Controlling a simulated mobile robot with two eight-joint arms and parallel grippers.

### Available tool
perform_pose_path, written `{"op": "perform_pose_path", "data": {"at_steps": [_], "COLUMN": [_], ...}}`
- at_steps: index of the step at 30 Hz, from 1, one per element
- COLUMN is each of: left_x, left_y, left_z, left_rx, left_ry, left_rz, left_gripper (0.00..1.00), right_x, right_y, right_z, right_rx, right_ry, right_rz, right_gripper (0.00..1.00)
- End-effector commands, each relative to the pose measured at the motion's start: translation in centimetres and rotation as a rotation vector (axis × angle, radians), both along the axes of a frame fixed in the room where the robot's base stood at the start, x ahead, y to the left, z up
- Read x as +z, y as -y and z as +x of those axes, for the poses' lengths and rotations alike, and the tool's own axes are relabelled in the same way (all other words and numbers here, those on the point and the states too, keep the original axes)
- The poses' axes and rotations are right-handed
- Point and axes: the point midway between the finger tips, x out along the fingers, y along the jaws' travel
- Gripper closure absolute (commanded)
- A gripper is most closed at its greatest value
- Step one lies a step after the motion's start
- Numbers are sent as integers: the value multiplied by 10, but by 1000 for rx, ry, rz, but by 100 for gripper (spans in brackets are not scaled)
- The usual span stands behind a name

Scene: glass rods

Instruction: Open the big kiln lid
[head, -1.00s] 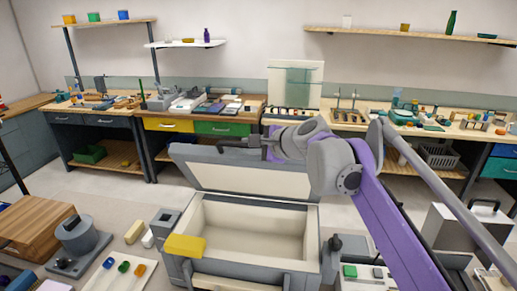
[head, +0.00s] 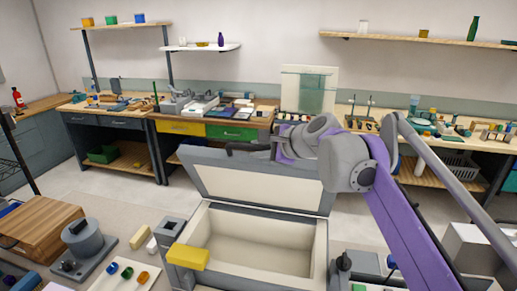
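The big kiln (head: 197,225) is a grey box with a cream interior, at the lower middle of the head view. Its lid (head: 258,188) stands raised and tilted back at the rear edge, showing its pale inner face. The kiln's inside is visible and looks empty. My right arm reaches in from the right, and my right gripper (head: 246,149) is at the lid's upper edge. The gripper is dark and partly hidden by the lid and my wrist, so I cannot tell if its fingers are shut or touching the lid. My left gripper is not in view.
A yellow block (head: 187,257) sits at the kiln's left front corner. A wooden box (head: 40,228) and a grey round device (head: 84,240) stand to the left. Workbenches with drawers and tools line the back wall. Open floor lies between them and the kiln.

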Motion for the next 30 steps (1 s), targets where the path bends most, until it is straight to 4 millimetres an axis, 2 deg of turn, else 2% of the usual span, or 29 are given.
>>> {"op": "perform_pose_path", "data": {"at_steps": [1,3,4,14,17,30], "left_x": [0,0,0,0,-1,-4], "left_y": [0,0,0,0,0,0], "left_z": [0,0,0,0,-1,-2], "left_rx": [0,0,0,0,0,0], "left_ry": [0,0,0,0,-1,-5], "left_rz": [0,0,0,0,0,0], "left_gripper": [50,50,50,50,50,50], "right_x": [0,0,0,2,8,44], "right_y": [0,0,0,2,9,52], "right_z": [0,0,0,-3,-11,-68], "right_rx": [0,0,0,-1,-3,-2], "right_ry": [0,0,0,0,0,0], "right_rz": [0,0,0,1,1,1], "right_gripper": [64,51,50,50,50,50]}}
